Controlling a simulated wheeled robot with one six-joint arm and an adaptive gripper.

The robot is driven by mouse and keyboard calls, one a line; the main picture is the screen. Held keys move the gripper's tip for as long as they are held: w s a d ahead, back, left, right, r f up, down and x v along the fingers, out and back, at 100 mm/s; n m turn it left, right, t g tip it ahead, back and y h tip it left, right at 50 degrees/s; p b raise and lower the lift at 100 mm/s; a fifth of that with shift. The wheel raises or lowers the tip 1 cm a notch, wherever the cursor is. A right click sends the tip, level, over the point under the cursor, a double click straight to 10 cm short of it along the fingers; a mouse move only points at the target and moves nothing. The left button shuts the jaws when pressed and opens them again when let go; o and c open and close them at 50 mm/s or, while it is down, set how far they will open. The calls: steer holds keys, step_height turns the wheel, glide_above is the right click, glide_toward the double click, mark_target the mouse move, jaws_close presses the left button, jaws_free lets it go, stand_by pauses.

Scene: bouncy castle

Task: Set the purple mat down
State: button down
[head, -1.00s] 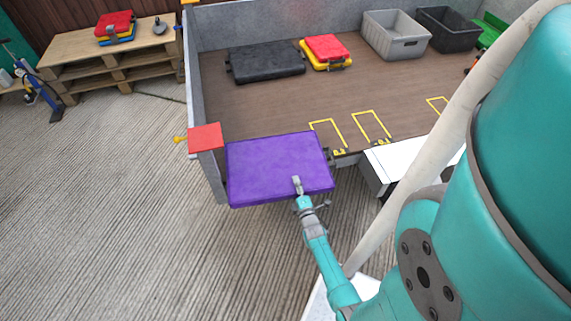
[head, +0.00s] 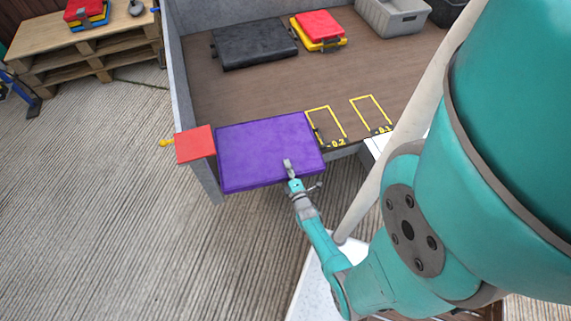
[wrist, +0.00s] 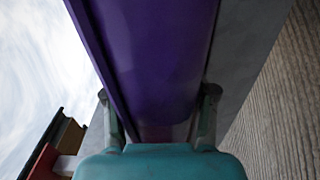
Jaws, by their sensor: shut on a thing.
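The purple mat (head: 262,148) is a flat rectangular slab at the near left edge of the walled brown deck. My gripper (head: 288,166) is shut on its near edge, toward the right. In the wrist view the purple mat (wrist: 155,50) runs between the two fingers of my gripper (wrist: 158,115). In the head view the mat covers the deck's near left edge. Whether it rests on the deck or hangs just above it, I cannot tell.
A red block (head: 195,144) tops the wall's end beside the mat's left side. A black case (head: 254,43), a red and yellow stack (head: 318,28) and a grey crate (head: 388,17) stand farther back. A pallet stack (head: 85,45) is at upper left.

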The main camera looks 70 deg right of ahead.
steer(key=shift+s+f, duration=0.1)
steer(key=shift+c, duration=1)
jaws_free()
steer(key=shift+a, duration=0.1)
